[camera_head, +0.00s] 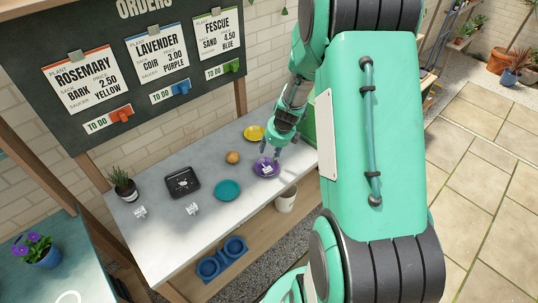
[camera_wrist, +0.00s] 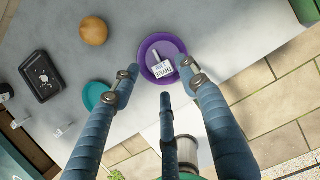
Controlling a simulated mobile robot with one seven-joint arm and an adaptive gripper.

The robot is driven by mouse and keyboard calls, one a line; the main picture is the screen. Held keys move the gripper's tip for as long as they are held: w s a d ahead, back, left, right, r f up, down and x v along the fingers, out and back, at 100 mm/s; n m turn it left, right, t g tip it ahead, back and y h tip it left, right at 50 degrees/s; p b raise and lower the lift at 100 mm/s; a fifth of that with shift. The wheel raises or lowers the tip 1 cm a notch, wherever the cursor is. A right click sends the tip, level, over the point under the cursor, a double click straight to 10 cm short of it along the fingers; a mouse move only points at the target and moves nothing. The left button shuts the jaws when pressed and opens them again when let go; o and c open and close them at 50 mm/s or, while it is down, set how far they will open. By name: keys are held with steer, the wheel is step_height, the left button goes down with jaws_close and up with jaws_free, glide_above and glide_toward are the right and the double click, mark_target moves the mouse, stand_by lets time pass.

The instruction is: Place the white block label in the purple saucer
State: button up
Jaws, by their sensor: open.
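The purple saucer (camera_head: 258,172) lies on the pale worktop near its right end. It also shows in the wrist view (camera_wrist: 148,50). A white block label (camera_wrist: 163,70) with dark and blue print rests inside the saucer, toward its near edge; it shows small in the head view (camera_head: 267,170). My gripper (camera_head: 275,155) is just above the saucer, pointing down. In the wrist view its blue fingers (camera_wrist: 163,84) are spread, with the label beyond and between their tips. The fingers hold nothing. I cannot tell the exact height above the label.
A teal saucer (camera_head: 228,190), a round brown thing (camera_head: 233,157), a black tray (camera_head: 183,182) and a yellow saucer (camera_head: 254,132) are nearby. Two other small white labels (camera_head: 140,212) (camera_head: 192,208) stand farther left. A white pot (camera_head: 286,201) stands below the worktop's front edge.

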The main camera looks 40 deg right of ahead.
steer(key=shift+p+v, duration=0.4)
steer(key=shift+v, duration=1.4)
steer(key=s+a+r+n, duration=0.3)
steer(key=a+r+n, duration=1.3)
steer(key=a+r, duration=0.3)
steer(key=s+a+r+n+t, duration=0.1)
steer(key=s+a+r+n, duration=0.4)
steer(key=s+n, duration=0.3)
steer(key=s+a+r+n, duration=0.6)
steer(key=s+a+n, duration=0.2)
steer(key=n, duration=0.3)
steer(key=shift+s+t, duration=0.4)
steer(key=shift+s, duration=0.2)
